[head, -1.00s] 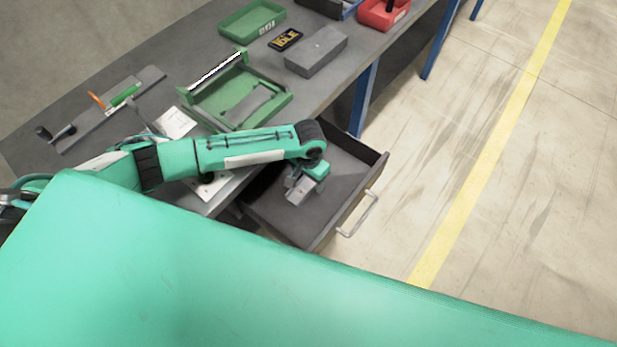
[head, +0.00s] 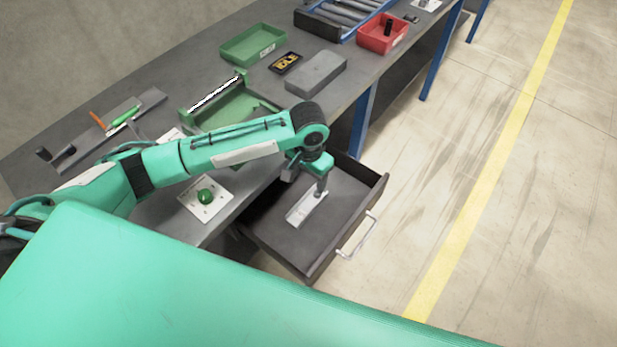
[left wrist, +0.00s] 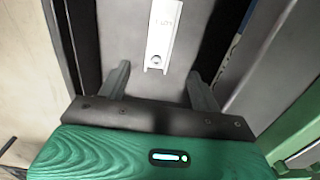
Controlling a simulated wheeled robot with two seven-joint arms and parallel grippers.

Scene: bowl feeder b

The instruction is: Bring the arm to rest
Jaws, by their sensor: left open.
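My left gripper (head: 306,182) is over the pulled-out drawer (head: 345,195), its fingers pointing down. In the left wrist view the gripper (left wrist: 158,72) has its two fingers wide apart with nothing between them. A pale metal bar (head: 303,211) lies flat on the drawer's dark floor, below the gripper. The bar also shows in the left wrist view (left wrist: 161,30), beyond the fingertips, with small lettering and a hole at its near end. My right gripper is in neither view.
The drawer's handle (head: 357,236) faces the open floor. On the bench are a green button plate (head: 206,199), a green fixture (head: 213,112), a grey block (head: 316,72), a green tray (head: 254,45) and a red bin (head: 382,33). Free floor lies to the right.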

